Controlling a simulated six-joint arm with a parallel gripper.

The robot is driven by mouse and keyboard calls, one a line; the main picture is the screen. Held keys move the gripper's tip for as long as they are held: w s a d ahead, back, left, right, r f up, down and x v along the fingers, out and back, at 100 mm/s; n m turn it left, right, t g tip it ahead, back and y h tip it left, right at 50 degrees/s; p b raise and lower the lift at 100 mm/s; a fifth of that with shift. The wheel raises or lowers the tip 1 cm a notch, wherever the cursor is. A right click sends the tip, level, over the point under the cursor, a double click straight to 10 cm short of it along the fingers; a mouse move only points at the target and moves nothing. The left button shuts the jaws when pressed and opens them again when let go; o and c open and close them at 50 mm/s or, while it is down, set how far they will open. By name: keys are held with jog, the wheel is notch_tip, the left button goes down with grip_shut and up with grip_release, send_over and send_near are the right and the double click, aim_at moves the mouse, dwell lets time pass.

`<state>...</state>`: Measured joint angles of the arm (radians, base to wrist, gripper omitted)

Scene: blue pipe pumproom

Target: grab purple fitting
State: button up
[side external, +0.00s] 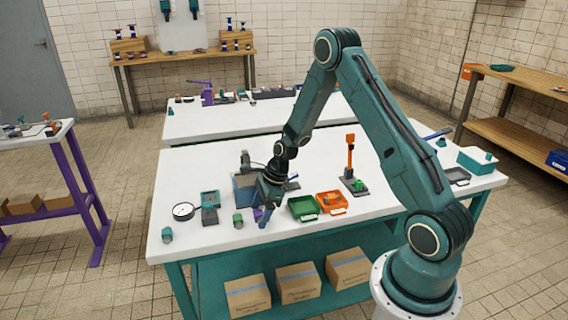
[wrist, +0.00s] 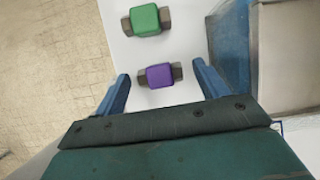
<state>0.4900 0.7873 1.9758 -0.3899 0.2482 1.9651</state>
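The purple fitting (wrist: 159,76) has a purple middle with grey ends and lies on the white table (wrist: 118,48). In the wrist view it sits ahead of and between the two blue fingers of my gripper (wrist: 160,88), which are spread apart with nothing held. In the side view my gripper (side external: 266,212) is low over the table, and the purple fitting (side external: 257,214) shows only partly beside the fingers. A green fitting (wrist: 145,20) of the same shape lies just beyond the purple one; it also shows in the side view (side external: 238,220).
A blue-grey box (side external: 245,188) stands close by my gripper, at the right in the wrist view (wrist: 285,55). A green tray (side external: 303,208) and an orange tray (side external: 332,202) lie to the right. A round gauge (side external: 183,211) and a teal fitting (side external: 167,234) are to the left.

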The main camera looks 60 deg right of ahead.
aim_at(261, 211)
jog(key=c, duration=1)
jog(key=shift+r, duration=0.1)
notch_tip(261, 211, up, 20)
jog(key=shift+f, duration=0.1)
dwell(0.5)
